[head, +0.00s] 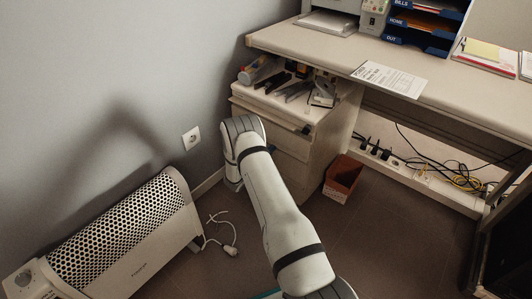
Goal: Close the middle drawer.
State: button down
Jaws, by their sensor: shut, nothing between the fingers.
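The drawer cabinet (325,150) stands under the left end of the desk. Its upper front panel (258,108) juts out past the fronts below it and has a dark handle (305,130) near its right end. A lower drawer front (292,147) shows beneath it, set further back, with a dark handle by my arm. My arm crosses in front of the cabinet and hides much of the lower fronts, so I cannot tell how far the middle drawer stands out. My wrist is at the cabinet's left front; my gripper's fingers are hidden behind the arm.
Pens, tape and other small items (290,88) lie at the cabinet's top. A reddish bin (342,178) stands right of the cabinet. A white heater (125,235) and its loose cord (228,240) are at left. A power strip (380,153) and cables run under the desk (440,88).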

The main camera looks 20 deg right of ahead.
jog(key=shift+d+r, duration=0.25)
jog(key=shift+d, duration=0.15)
jog(key=p+v, duration=0.4)
jog(key=v, duration=1.1)
jog(key=s+d+r+m+g+y+p, duration=0.1)
jog(key=s+d+r+m+g+p, duration=0.2)
jog(key=r, duration=0.8)
jog(key=s+r+m+g+y+p, duration=0.1)
jog(key=s+r+m+g+p, duration=0.3)
jog(key=r, duration=0.8)
jog(key=s+d+r+m+g+y+p, duration=0.1)
jog(key=s+d+r+m+g+p, duration=0.3)
jog(key=r, duration=0.7)
jog(key=s+a+r+m+t+y+p, duration=0.1)
jog(key=s+a+r+m+y+p, duration=0.3)
jog(key=r, duration=0.6)
jog(key=s+a+r+m+t+y+p, duration=0.2)
jog(key=s+a+r+m+y+p, duration=0.2)
jog(key=s+r+p, duration=0.5)
jog(key=s+a+r+m+t+y+p, duration=0.1)
jog(key=s+a+r+m+y+p, duration=0.3)
jog(key=s+r, duration=0.6)
notch_tip(320, 180, up, 3)
jog(key=shift+a+r+m+t+y+p, duration=0.15)
jog(key=shift+a+m+t+y+p, duration=0.3)
jog(key=shift+p, duration=0.8)
jog(key=shift+a, duration=0.1)
